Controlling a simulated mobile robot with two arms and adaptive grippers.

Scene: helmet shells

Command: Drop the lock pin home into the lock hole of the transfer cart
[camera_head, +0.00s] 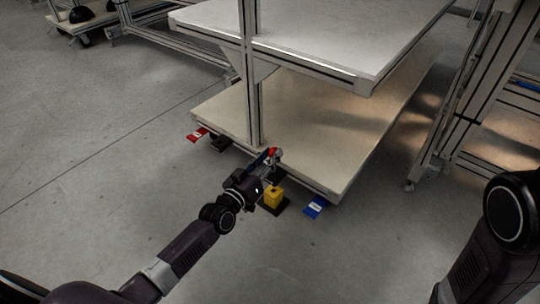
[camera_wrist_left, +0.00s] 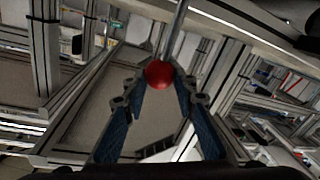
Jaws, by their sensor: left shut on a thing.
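My left gripper (camera_head: 268,158) is shut on the lock pin, whose red ball knob (camera_head: 273,151) shows at the fingertips. In the left wrist view the red knob (camera_wrist_left: 159,74) sits between the blue finger pads, with a thin grey rod running up from it. The transfer cart (camera_head: 235,112) has two pale decks on an aluminium frame. A yellow block (camera_head: 273,198) on a dark base stands on the floor at the cart's near edge, just below the gripper. The lock hole cannot be made out clearly. My right gripper is out of view.
A blue tag (camera_head: 315,207) and a red tag (camera_head: 197,134) lie by the cart's near edge. An upright post (camera_head: 251,80) rises close behind the gripper. Another frame (camera_head: 490,90) stands at right. A rack with black helmet shells (camera_head: 81,14) is at top left. The floor at front is clear.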

